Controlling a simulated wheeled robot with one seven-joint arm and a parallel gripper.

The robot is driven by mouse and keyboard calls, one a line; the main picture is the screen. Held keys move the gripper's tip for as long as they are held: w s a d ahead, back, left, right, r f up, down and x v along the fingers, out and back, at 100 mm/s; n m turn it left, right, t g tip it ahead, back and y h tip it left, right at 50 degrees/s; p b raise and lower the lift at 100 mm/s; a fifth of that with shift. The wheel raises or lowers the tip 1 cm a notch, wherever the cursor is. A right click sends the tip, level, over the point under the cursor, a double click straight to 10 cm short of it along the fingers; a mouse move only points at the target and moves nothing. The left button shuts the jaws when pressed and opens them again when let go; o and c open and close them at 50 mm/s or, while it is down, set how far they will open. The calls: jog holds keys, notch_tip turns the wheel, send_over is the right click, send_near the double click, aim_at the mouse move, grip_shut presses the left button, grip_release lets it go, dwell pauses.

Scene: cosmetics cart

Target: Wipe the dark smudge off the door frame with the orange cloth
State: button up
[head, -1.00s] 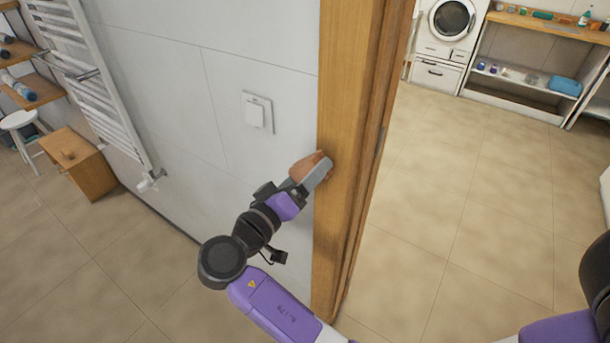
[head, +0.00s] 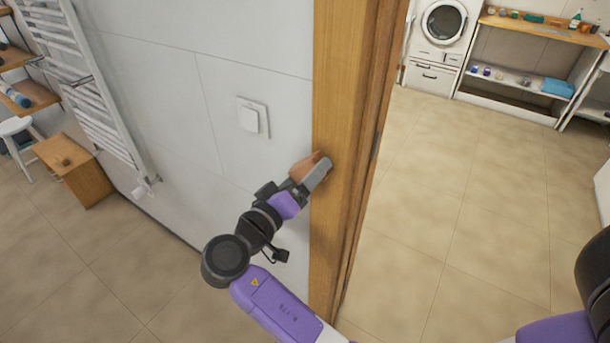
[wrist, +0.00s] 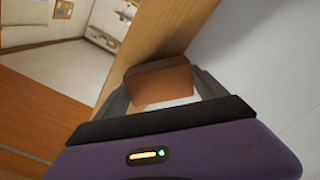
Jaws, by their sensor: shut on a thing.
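My gripper (head: 312,174) is shut on the orange cloth (head: 304,165), a small brownish-orange piece. In the wrist view the cloth (wrist: 160,83) spans the space between the fingers of my gripper (wrist: 165,95). The wooden door frame (head: 345,90) stands upright at the middle of the head view. The cloth is at the frame's left edge, by the white wall. I cannot tell whether it touches the wood. I cannot make out a distinct dark smudge; my gripper and the cloth hide part of the frame.
A light switch (head: 252,117) is on the wall (head: 215,60) left of the frame. A towel radiator (head: 85,85), a white stool (head: 17,130) and a wooden box (head: 75,165) stand at the left. Right of the frame the doorway opens onto clear tiled floor (head: 470,200).

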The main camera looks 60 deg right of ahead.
aim_at(323, 181)
jog(key=shift+s, duration=0.1)
jog(key=shift+s, duration=0.95)
jog(key=shift+s+d+p, duration=0.15)
jog(key=shift+s+p, duration=0.25)
jog(key=shift+s, duration=0.6)
jog(key=shift+r+p, duration=0.65)
jog(key=shift+r, duration=0.35)
jog(key=shift+w, duration=0.15)
